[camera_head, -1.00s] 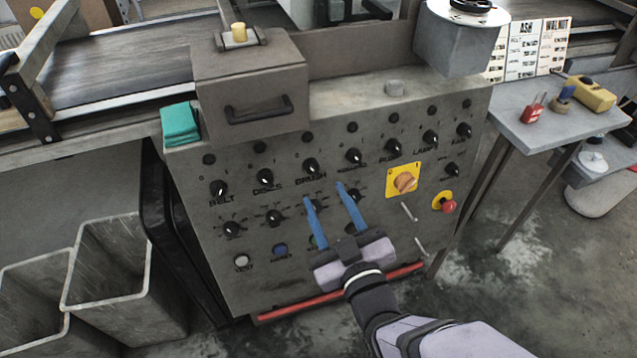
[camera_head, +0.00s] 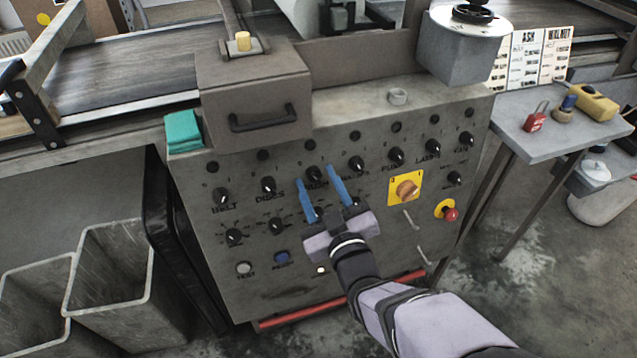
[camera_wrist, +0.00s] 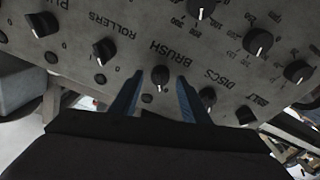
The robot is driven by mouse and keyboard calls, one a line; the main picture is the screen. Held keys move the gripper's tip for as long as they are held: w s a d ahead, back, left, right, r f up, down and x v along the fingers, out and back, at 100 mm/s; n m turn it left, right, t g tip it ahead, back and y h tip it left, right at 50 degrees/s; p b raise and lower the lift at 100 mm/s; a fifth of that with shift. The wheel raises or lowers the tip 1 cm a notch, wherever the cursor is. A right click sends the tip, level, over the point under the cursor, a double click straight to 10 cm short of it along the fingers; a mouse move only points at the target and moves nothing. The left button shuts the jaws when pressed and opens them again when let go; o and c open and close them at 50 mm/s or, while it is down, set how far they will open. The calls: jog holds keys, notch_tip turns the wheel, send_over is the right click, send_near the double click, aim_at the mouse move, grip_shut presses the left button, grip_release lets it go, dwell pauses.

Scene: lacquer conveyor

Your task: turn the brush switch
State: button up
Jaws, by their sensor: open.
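The brush switch (camera_head: 314,173) is a small black rotary knob with a white pointer line, in the upper knob row of the grey control panel (camera_head: 250,215). In the head view its printed BRUSH label is partly covered by my gripper (camera_head: 316,178). My gripper is open, its two blue fingers pointing up the panel with their tips either side of the knob. In the wrist view the brush knob (camera_wrist: 160,75) shows between the tips of my gripper (camera_wrist: 159,88), with a gap on each side. I cannot tell how deep the fingers reach around it.
The DISCS knob (camera_head: 268,185) is to the left and the ROLLERS knob (camera_head: 356,163) to the right. A yellow-plated rotary switch (camera_head: 406,188) and red emergency button (camera_head: 450,213) are further right. A handled box (camera_head: 255,90) overhangs the panel's top left.

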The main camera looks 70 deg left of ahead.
jog(key=c, duration=1.1)
jog(key=shift+o, duration=0.2)
jog(key=shift+m, duration=0.4)
jog(key=m+b, duration=0.1)
jog(key=m, duration=0.2)
jog(key=m+t+b, duration=0.1)
jog(key=m, duration=0.2)
jog(key=shift+s+t, duration=0.1)
jog(key=shift+t, duration=0.2)
jog(key=m+t+h+b, duration=0.1)
jog(key=m, duration=0.5)
jog(key=shift+r+m, duration=0.15)
jog(key=shift+m, duration=0.15)
jog(key=o, duration=1.1)
jog(key=shift+c, duration=0.2)
